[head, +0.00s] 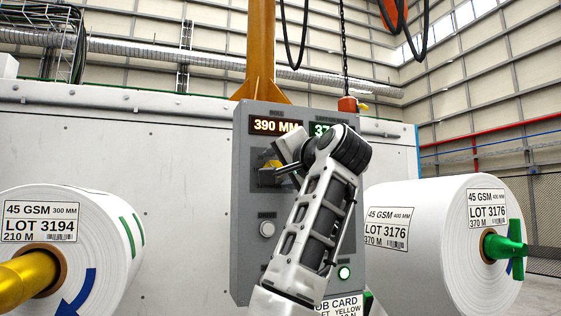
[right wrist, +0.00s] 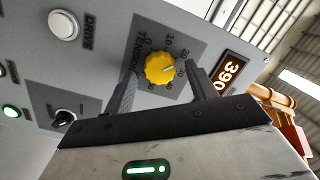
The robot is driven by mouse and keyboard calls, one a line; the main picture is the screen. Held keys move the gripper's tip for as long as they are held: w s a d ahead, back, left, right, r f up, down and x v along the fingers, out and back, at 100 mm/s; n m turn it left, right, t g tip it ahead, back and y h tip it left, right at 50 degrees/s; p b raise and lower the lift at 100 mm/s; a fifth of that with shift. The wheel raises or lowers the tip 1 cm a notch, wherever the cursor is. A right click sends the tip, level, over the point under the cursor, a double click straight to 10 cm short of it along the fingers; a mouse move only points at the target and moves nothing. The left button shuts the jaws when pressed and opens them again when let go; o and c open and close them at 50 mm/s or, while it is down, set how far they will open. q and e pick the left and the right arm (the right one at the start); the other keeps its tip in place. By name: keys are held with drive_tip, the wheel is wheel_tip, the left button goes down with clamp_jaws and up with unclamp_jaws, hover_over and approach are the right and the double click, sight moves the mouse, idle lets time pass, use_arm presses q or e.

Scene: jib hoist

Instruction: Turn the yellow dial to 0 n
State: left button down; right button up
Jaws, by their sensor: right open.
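The yellow dial (right wrist: 160,69) sits on the grey control panel (head: 244,200), with a tension scale printed around it. In the right wrist view the fingers of my right gripper (right wrist: 160,90) are open, one on each side of the dial, apart from it as far as I can see. The dial's pointer setting is too small to read. In the head view my right arm covers most of the panel's middle, and only part of the dial (head: 272,165) shows beside the gripper. My left gripper is not in view.
The panel has a display reading 390 (head: 275,126), a white drive button (right wrist: 64,25), a black knob (right wrist: 64,117) and a lit green button (head: 344,273). White paper rolls stand left (head: 100,220) and right (head: 420,250). A job card (head: 345,306) is partly hidden.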

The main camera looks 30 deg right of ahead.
drive_tip(key=shift+w, duration=0.2)
drive_tip(key=c, duration=1)
